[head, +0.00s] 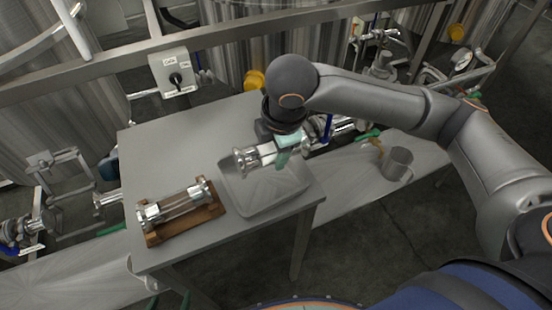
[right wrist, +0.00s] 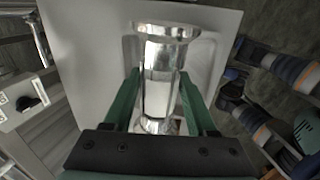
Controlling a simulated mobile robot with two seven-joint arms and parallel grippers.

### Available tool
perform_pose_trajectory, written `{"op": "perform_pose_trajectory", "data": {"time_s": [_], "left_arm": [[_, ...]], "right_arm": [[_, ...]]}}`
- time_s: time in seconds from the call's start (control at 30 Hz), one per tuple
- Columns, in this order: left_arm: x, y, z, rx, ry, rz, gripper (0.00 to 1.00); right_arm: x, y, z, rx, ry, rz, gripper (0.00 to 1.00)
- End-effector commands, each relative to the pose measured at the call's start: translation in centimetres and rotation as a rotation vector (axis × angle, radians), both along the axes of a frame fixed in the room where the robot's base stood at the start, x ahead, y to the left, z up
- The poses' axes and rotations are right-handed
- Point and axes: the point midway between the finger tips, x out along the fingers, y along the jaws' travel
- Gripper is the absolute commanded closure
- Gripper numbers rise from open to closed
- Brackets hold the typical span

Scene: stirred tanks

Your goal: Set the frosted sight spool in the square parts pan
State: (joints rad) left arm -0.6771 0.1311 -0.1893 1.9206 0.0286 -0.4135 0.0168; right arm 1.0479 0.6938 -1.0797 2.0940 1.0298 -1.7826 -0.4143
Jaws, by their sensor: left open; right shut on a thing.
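The frosted sight spool (head: 258,156) has bright metal end flanges and a whitish middle. My right gripper (head: 285,156) is shut on it, with green fingers on both sides. The right wrist view also shows the spool (right wrist: 159,85) lengthwise between the fingers (right wrist: 160,98). In the head view the spool is held roughly level over the back part of the square parts pan (head: 268,205), a shallow grey pan on the table. The height of the gap cannot be told. The pan holds nothing that I can see. My left gripper is not in view.
A clear sight spool (head: 178,204) lies on a wooden cradle (head: 190,226) left of the pan. The grey table (head: 165,150) is bare behind them. A grey cup (head: 397,163) stands on a lower bench to the right. A switch box (head: 174,72) is behind the table.

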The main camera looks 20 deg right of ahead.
Motion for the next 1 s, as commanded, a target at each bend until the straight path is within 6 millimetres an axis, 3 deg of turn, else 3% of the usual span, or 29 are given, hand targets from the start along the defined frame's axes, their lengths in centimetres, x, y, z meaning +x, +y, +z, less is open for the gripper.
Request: {"op": "perform_pose_trajectory", "data": {"time_s": [0.17, 0.37, 0.7, 0.73, 1.0], "left_arm": [[0.2, -0.2, 0.0, -0.003, -0.006, -0.003, 0.13], [0.4, -0.6, -0.2, -0.009, -0.01, -0.009, 0.13], [0.7, -0.8, 0.4, -0.012, -0.019, -0.015, 0.13], [0.7, -0.8, 0.3, -0.011, -0.018, -0.014, 0.13], [0.6, -0.5, 0.0, -0.007, -0.013, -0.011, 0.13]], "right_arm": [[0.8, -0.6, -1.2, 0.0, 0.0, -0.003, 1.0], [0.7, -0.6, -3.9, -0.001, -0.001, 0.0, 1.0], [0.7, -0.5, -4.2, 0.001, -0.001, 0.0, 1.0], [0.6, -0.6, -4.3, 0.0, 0.001, 0.0, 0.41], [0.6, -0.5, -4.3, 0.0, 0.0, 0.0, 0.13]]}}
